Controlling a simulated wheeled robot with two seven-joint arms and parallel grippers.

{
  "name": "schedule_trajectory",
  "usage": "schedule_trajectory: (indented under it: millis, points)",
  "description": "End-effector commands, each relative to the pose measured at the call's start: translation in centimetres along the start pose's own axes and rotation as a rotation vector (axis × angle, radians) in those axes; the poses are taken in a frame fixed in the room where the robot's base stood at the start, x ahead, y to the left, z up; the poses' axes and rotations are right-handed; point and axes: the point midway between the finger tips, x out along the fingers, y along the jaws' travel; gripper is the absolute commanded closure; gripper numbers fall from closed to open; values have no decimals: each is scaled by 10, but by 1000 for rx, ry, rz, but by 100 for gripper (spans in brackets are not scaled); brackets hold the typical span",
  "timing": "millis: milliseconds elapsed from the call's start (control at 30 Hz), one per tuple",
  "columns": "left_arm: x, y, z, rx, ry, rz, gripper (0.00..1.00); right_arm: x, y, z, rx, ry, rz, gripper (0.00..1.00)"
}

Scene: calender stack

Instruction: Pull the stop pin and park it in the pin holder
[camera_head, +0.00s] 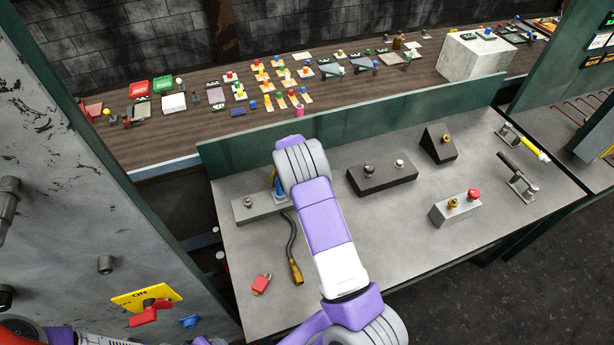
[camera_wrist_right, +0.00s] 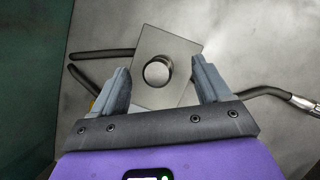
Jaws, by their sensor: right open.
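A grey block (camera_head: 242,212) lies at the left of the grey bench, with a round knob (camera_head: 248,202) near its left end. In the right wrist view the knob (camera_wrist_right: 157,72) stands on the block (camera_wrist_right: 172,44). My right gripper (camera_wrist_right: 160,80) is open, its fingers on either side of the block, apart from the knob. Which part is the stop pin I cannot tell for certain. A dark block (camera_head: 382,180) with two round-topped pieces stands mid-bench; whether it is the pin holder is unclear. The left gripper is out of view.
A dark cable with a brass end (camera_head: 296,272) and a red padlock (camera_head: 262,284) lie nearby. A wedge block (camera_head: 438,144), a block with red and brass knobs (camera_head: 455,208) and clamps (camera_head: 518,182) are at the right. A green panel (camera_head: 400,115) edges the back.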

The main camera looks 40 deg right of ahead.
Motion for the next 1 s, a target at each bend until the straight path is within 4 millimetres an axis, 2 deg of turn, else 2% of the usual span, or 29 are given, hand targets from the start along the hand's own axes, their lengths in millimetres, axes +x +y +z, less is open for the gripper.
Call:
schedule_trajectory:
  millis: [433, 1000]
  points:
    - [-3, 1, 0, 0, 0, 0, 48, -4, 0, 2, 1, 0, 1, 23]
    - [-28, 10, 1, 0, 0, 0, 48, -40, 0, 18, 1, 0, 0, 23]
